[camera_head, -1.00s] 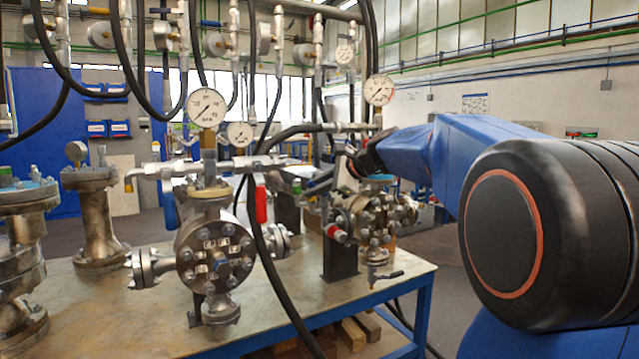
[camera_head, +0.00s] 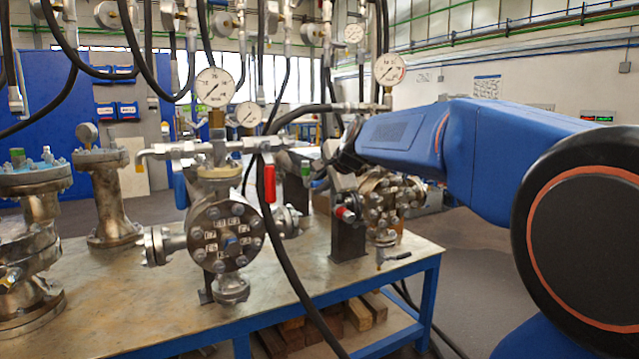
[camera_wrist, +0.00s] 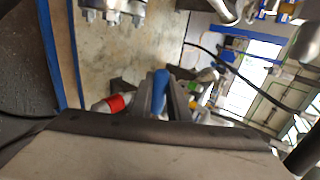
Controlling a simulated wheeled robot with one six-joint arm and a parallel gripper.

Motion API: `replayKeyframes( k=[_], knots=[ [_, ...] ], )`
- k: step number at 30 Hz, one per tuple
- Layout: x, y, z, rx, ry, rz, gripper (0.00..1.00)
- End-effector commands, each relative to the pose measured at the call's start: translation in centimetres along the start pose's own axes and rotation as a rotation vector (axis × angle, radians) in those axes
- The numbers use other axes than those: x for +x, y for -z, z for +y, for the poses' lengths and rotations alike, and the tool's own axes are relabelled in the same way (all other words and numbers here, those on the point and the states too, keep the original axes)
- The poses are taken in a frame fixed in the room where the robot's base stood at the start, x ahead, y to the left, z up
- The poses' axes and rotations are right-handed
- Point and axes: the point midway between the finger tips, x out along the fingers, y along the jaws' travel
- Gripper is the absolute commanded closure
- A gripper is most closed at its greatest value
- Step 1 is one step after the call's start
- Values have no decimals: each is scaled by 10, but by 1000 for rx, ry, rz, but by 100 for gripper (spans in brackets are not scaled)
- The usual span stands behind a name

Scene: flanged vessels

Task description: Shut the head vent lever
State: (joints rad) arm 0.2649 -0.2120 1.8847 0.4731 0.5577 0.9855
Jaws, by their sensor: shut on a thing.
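My gripper (camera_head: 320,178) is at the right-hand flanged vessel (camera_head: 385,200), partly hidden behind my wrist and the fittings. In the wrist view its two fingers (camera_wrist: 161,98) are closed around a blue lever (camera_wrist: 161,88), which shows between them. The lever's pivot is hidden. No label shows which valve it belongs to. A red-ended fitting (camera_wrist: 115,103) is just left of the fingers; a red cap also shows in the head view (camera_head: 342,213).
The middle vessel (camera_head: 222,240) carries a red lever (camera_head: 269,183), a blue lever (camera_head: 181,191) and a gauge (camera_head: 215,87). Black hoses hang across the bench (camera_head: 130,310).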

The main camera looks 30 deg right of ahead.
Motion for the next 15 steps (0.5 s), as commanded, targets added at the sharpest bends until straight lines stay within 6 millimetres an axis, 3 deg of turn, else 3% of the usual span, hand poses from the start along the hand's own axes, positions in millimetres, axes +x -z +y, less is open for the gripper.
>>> replayKeyframes(
  k=[13, 14, 15],
  knots=[
    [1, 0, 2, -7, -3, 5, 100],
    [1, 0, 2, -7, -3, 5, 77],
    [1, 0, 2, -7, -2, 4, 68]
  ],
)
